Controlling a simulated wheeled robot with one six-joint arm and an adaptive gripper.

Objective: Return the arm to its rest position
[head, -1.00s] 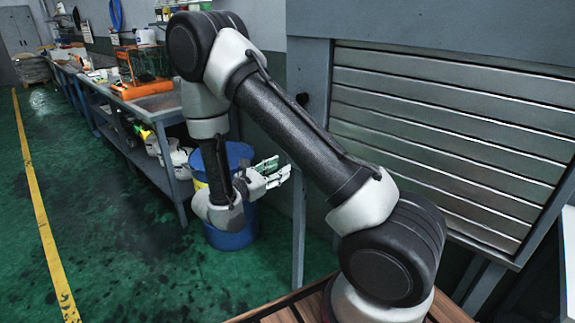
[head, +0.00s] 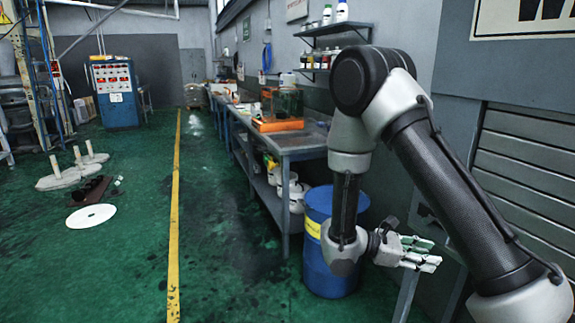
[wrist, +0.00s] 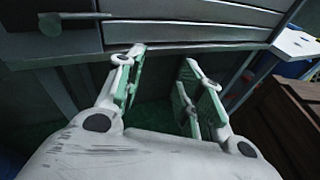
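My gripper (head: 428,254) is at the end of my folded arm, on the right of the head view, pointing right. In the wrist view my gripper (wrist: 158,75) shows its two fingers spread apart with nothing between them. Dark space and a bit of green floor show between the fingers. In the head view my upper arm slopes from the top centre-right down to the lower right, and my forearm hangs down in front of a blue barrel (head: 318,235).
A grey slatted shutter (head: 528,160) stands close on the right; its slats (wrist: 195,32) lie ahead in the wrist view. A long workbench (head: 290,142) runs along the wall. White-based posts (head: 62,178) and a white disc (head: 90,216) lie left. Green floor around the yellow line is clear.

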